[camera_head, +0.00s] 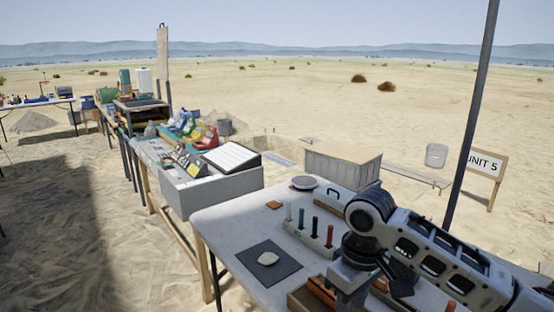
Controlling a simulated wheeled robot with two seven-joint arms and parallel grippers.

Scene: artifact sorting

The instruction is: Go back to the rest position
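My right arm comes in from the right over the near white table (222,228). My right gripper (352,290) points down at the table's front, over a wooden tray (298,302) at the bottom edge. Its fingertips are not clearly visible, so I cannot tell whether it is open or holds anything. My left arm and gripper are not in view. A pale stone-like piece (268,259) lies on a dark square mat (256,277), left of my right gripper and apart from it.
A rack (300,236) with green, red and pale upright cylinders stands behind the mat. A round scale-like dish (304,183) and a small orange-brown piece (274,205) lie farther back. A grey bin (210,192) adjoins the table's far left. A pole (471,120) rises at right.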

